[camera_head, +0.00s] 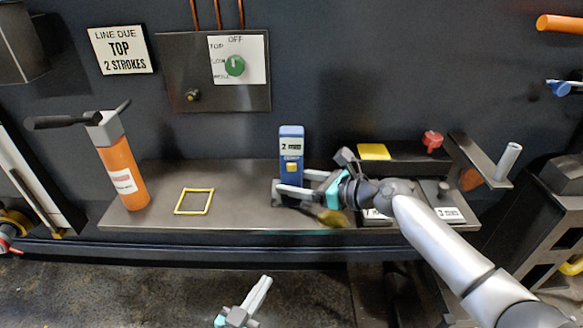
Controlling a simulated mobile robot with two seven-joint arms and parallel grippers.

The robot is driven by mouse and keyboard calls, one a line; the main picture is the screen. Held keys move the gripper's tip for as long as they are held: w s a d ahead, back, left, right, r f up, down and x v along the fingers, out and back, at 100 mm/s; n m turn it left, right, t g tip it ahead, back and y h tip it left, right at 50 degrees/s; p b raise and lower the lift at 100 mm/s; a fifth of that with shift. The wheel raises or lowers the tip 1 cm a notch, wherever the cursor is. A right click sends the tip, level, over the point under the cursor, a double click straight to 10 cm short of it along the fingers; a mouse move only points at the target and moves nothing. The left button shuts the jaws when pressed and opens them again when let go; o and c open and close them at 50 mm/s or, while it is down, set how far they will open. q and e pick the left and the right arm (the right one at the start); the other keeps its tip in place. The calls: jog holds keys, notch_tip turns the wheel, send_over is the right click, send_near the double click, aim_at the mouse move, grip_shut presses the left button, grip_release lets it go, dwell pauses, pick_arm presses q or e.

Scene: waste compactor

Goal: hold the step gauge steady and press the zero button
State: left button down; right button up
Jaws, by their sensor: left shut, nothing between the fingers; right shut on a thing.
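The step gauge (292,144) is a small blue upright block on the grey shelf, with a display reading "2 mm". A yellow button (291,167) shows on its front face, below the display. My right gripper (284,190) reaches in from the right and is shut on the lower part of the gauge, which hides part of its base. My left gripper (266,281) is low in the picture, in front of the shelf and below the gauge. Its fingers are together, empty, and point up towards the shelf, well apart from the gauge.
An orange pump cylinder (124,178) with a black handle stands at the shelf's left. A yellow square outline (194,201) marks the bare shelf (240,180) beside it. A panel with a green knob (235,65) is on the wall. My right arm covers the shelf's right part.

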aim_at(291, 167)
pick_arm(q)
jog(key=d+r+t+h, duration=0.1)
jog(key=r, duration=0.3)
jog(key=d+r+h, duration=0.1)
jog(key=r, duration=0.3)
jog(key=w+d+r+m+t+h, duration=0.1)
jog(key=r, duration=0.3)
jog(key=shift+d+r+t+h, duration=0.3)
jog(key=shift+d+r, duration=0.05)
jog(key=shift+d, duration=0.05)
notch_tip(291, 167, up, 10)
jog(key=s+d+m+h, duration=0.1)
jog(key=d+m+h, duration=0.1)
jog(key=m+h, duration=0.2)
jog(key=shift+f+m+t, duration=0.15)
jog(key=shift+m+t, duration=0.15)
jog(key=shift+t, duration=0.1)
jog(key=shift+w, duration=4.4)
jog(key=shift+w, duration=0.4)
